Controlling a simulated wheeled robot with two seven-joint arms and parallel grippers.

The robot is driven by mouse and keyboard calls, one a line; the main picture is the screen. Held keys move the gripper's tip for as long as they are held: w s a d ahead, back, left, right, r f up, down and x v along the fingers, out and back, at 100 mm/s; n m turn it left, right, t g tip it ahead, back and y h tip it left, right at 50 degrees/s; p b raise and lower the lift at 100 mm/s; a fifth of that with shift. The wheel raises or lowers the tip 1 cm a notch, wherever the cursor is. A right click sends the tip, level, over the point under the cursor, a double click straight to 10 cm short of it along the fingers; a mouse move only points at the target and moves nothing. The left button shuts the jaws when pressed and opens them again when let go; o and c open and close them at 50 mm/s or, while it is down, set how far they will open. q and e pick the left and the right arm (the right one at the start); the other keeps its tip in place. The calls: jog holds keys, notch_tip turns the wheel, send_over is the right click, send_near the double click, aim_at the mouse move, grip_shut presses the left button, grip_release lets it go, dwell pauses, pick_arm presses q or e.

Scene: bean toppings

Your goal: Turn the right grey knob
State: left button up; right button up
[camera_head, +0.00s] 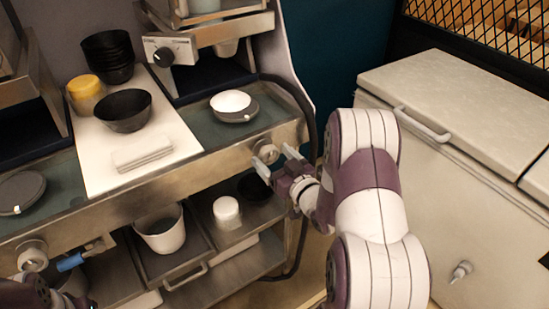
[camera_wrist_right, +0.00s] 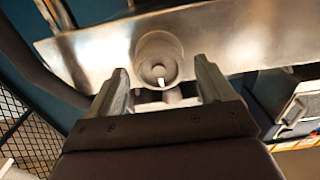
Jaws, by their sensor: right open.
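The right grey knob (camera_head: 266,151) sits on the metal front panel of the counter, near its right end. In the right wrist view the knob (camera_wrist_right: 158,68) is round, with a small white mark on its lower face. My right gripper (camera_head: 276,162) is open in front of the knob. In the right wrist view its fingers (camera_wrist_right: 162,80) stand on either side of the knob; I cannot tell whether they touch it. Another grey knob (camera_head: 32,257) is at the panel's left end. Part of my left arm shows at the bottom left, but I cannot make out its fingertips.
Below are a white bucket (camera_head: 162,232) and a white container (camera_head: 227,209). A chest freezer (camera_head: 455,110) stands right.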

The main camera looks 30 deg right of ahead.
jog(key=c, duration=1)
jog(key=m+p, duration=0.2)
jog(key=m, duration=0.2)
jog(key=shift+d+r+m, duration=0.1)
jog(key=shift+m, duration=0.3)
jog(key=m+p, duration=0.1)
jog(key=m, duration=0.3)
jog(key=shift+d+m+p, duration=0.1)
jog(key=shift+m+p, duration=0.2)
jog(key=shift+p, duration=0.1)
jog(key=m+p, duration=0.2)
jog(key=m, duration=0.3)
jog(key=shift+f, duration=0.2)
jog(key=shift+f+m+p, duration=0.2)
jog(key=shift+m+p, duration=0.8)
jog(key=shift+m, duration=1.5)
